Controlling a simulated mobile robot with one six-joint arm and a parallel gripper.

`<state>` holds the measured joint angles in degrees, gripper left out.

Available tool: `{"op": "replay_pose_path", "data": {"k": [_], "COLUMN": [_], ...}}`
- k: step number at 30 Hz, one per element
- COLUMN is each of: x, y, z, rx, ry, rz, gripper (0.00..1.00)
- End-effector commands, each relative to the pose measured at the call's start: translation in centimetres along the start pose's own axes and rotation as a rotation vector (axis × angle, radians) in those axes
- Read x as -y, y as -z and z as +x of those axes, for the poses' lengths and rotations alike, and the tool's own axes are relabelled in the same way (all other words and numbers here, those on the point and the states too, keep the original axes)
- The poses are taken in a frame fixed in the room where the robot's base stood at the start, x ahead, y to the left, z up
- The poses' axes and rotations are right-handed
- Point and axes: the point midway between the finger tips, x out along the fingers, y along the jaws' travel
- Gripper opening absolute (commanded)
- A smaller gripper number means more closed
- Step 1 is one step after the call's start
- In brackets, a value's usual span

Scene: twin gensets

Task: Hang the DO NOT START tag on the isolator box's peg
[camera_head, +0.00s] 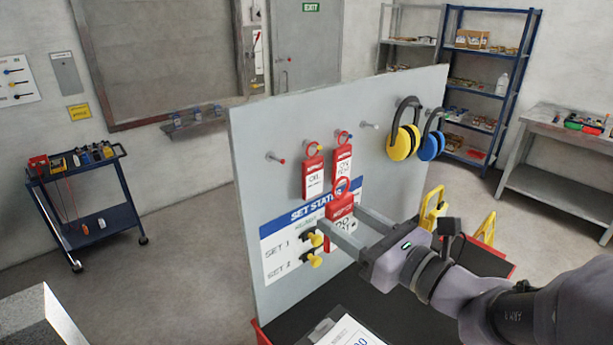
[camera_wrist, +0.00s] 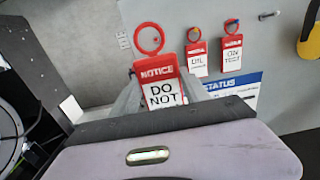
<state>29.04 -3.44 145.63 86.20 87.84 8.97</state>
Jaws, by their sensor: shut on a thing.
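My gripper (camera_head: 343,222) is shut on the red and white DO NOT START tag (camera_head: 341,203), in front of the grey board. The tag's red ring stands up above the fingers. In the wrist view, the tag (camera_wrist: 157,73) is upright between the fingers and reads NOTICE and DO NOT; its lower part is hidden behind the gripper body.
The grey board (camera_head: 258,125) holds an OIL tag (camera_head: 313,175), another red tag (camera_head: 342,160), yellow earmuffs (camera_head: 402,140), blue earmuffs (camera_head: 432,143) and a SET STATUS panel (camera_head: 283,225). A blue trolley (camera_head: 85,207) stands left. Open floor lies between it and the board.

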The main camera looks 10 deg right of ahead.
Motion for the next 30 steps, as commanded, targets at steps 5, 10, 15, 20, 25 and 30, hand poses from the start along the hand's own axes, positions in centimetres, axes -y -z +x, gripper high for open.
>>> {"op": "replay_pose_path", "data": {"k": [5, 10, 15, 20, 25, 30], "x": [0.1, 0.1, 0.1, 0.1, 0.1, 0.1], "y": [0.0, 0.0, 0.1, 0.1, 0.1, 0.0], "z": [-0.6, -1.9, -3.0, -4.2, -5.4, -6.6], "rx": [0.002, 0.002, 0.001, 0.002, 0.0, 0.001], "ry": [0.001, 0.003, 0.002, 0.002, 0.002, 0.002], "rz": [-0.002, -0.002, -0.003, -0.003, -0.002, -0.002], "gripper": [0.15, 0.15, 0.15, 0.15, 0.15, 0.15]}}
